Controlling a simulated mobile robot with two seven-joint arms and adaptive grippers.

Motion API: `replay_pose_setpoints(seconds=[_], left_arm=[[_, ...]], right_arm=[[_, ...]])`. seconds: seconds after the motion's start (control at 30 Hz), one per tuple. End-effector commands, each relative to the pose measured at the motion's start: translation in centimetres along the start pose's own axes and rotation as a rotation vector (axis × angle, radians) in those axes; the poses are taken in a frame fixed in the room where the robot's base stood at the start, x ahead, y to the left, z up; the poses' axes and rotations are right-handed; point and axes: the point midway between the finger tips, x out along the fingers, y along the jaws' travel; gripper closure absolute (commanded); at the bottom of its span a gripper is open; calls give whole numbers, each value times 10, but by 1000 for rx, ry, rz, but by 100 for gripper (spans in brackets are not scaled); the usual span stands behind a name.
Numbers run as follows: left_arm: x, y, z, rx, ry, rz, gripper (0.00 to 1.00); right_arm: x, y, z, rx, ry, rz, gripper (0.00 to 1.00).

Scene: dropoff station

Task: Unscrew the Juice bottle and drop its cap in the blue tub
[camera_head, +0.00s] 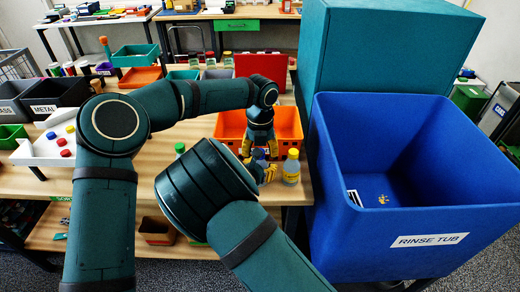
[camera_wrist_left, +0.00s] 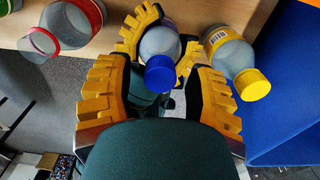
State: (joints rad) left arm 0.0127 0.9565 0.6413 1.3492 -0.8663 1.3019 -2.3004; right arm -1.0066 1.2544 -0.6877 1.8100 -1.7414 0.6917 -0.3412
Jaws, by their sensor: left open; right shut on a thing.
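A clear bottle with a blue cap (camera_wrist_left: 160,78) stands in the left wrist view; its label is not readable. My right gripper (camera_wrist_left: 165,45) is shut around its body, below the cap; in the head view this gripper (camera_head: 268,172) is partly hidden by my right arm. My left gripper (camera_head: 260,150) points down over the bottle. In the left wrist view its yellow fingers (camera_wrist_left: 160,100) are open, one on each side of the cap; the cap appears between them without visible contact. The blue tub (camera_head: 415,222), marked RINSE TUB, stands at the right.
A yellow-capped bottle (camera_head: 291,168) stands close to the right of the held one. A red-topped container (camera_wrist_left: 75,22) is to the left in the wrist view. An orange bin (camera_head: 288,122) is behind. A white tray (camera_head: 30,152) with coloured caps sits far left.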

Motion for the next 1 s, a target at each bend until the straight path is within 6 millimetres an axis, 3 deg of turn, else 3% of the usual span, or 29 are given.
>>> replay_pose_setpoints(seconds=[0.03,0.13,0.47,0.73,1.0], left_arm=[[0,0,0,0,0,0,64],[0,0,0,0,0,0,99],[0,0,0,-4,0,0,100],[-1,0,0,-247,-2,2,100],[0,0,0,-286,0,0,100]], right_arm=[[0,0,0,0,0,0,100],[0,0,0,0,0,0,100],[0,0,0,0,0,0,100],[0,0,0,0,0,0,100],[0,0,0,0,0,0,100]])
